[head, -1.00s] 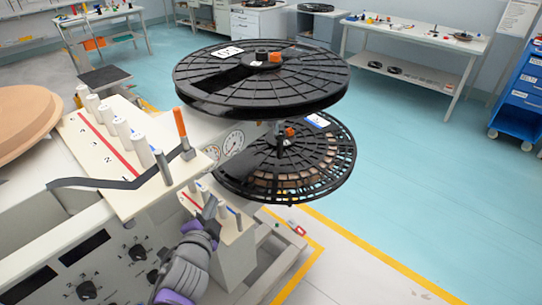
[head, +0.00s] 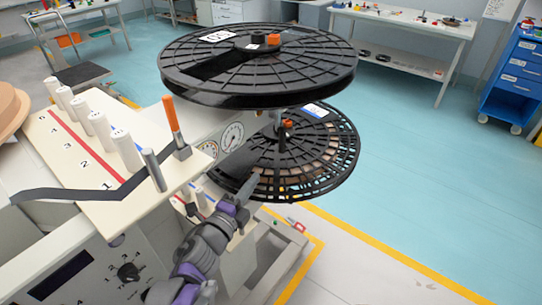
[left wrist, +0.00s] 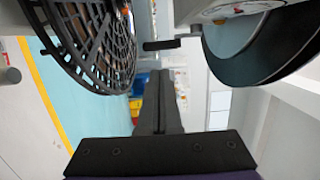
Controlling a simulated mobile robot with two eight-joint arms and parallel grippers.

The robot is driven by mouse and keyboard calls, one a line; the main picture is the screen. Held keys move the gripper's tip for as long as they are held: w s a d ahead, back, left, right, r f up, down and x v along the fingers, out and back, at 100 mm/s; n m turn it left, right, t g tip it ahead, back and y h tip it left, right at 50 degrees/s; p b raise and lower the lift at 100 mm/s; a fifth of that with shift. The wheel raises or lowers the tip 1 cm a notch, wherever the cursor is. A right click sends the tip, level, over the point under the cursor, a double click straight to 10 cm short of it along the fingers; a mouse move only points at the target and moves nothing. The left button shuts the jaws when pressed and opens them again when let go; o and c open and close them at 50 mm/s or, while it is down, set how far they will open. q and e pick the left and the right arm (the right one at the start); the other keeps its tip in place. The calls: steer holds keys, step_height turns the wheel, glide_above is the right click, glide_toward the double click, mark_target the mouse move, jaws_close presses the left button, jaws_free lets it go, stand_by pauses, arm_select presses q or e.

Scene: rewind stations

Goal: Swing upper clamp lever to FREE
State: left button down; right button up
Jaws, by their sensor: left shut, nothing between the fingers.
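The upper reel (head: 225,75) is a large black ribbed disc lying flat. At its hub is a dark block with a small orange-tipped piece (head: 273,39), which looks like the upper clamp lever. The lower reel (head: 325,165) sits beneath it and has a similar orange piece (head: 287,124) at its hub. My left gripper (head: 252,185) is shut and empty, in front of the lower reel's near left rim and below the upper reel. In the left wrist view its closed fingers (left wrist: 160,88) point between a perforated reel (left wrist: 85,40) and a dark curved rim (left wrist: 265,60).
A cream panel (head: 60,150) with white rollers, a dark web and an orange-handled lever (head: 172,114) stands at the left. Gauges (head: 231,137) sit behind it. A blue drawer cart (head: 518,75) and a table stand farther off. The teal floor at right is clear.

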mark_target(281, 144)
arm_select(q)
steer(key=b+x, duration=0.1)
steer(key=x, duration=1.3)
steer(key=shift+f, duration=0.1)
